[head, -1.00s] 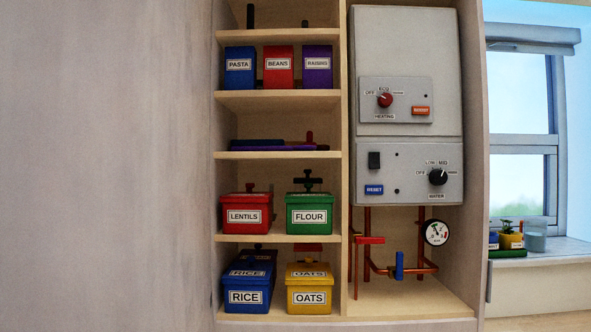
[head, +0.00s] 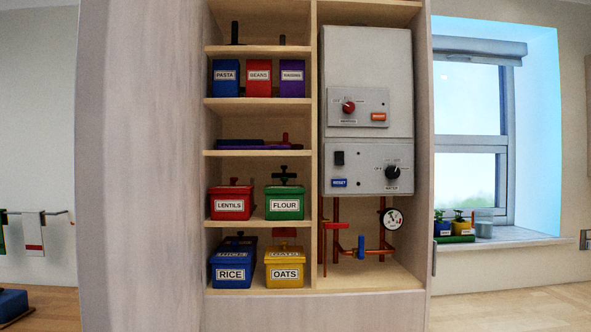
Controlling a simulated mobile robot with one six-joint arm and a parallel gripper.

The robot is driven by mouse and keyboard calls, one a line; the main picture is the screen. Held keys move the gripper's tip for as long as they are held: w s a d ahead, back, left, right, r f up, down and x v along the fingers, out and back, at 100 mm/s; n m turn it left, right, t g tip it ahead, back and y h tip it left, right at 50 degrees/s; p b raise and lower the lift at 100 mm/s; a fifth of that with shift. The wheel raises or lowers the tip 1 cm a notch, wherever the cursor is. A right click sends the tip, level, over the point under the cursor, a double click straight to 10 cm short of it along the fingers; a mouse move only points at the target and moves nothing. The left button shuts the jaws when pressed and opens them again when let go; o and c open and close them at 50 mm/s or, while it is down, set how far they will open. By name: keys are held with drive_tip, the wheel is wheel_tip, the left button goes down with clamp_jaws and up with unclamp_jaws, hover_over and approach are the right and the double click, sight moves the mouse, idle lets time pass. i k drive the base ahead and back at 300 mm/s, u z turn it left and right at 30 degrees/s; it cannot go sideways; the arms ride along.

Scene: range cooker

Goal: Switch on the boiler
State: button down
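The boiler (head: 366,70) is a grey-white box in the right half of the open cupboard in the head view. Its upper panel has a red heating knob (head: 348,107) and an orange button (head: 378,117). Its lower panel has a black rocker switch (head: 339,158), a blue RESET button (head: 339,183) and a black water knob (head: 392,172). Two small dark dots on the lower panel look like unlit lamps. Under it are copper pipes with a red lever (head: 335,226), a blue lever (head: 361,247) and a round gauge (head: 392,219). My gripper is not in view.
Shelves left of the boiler hold labelled tins, among them a red LENTILS tin (head: 231,203) and a yellow OATS tin (head: 285,268). A tall cupboard side panel (head: 145,180) stands at left. A windowsill (head: 495,240) with small plants is at right. Worktop shows at both lower sides.

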sight(339, 155)
drive_tip(key=u, duration=5.65)
drive_tip(key=k, duration=0.95)
drive_tip(key=z, duration=5.75)
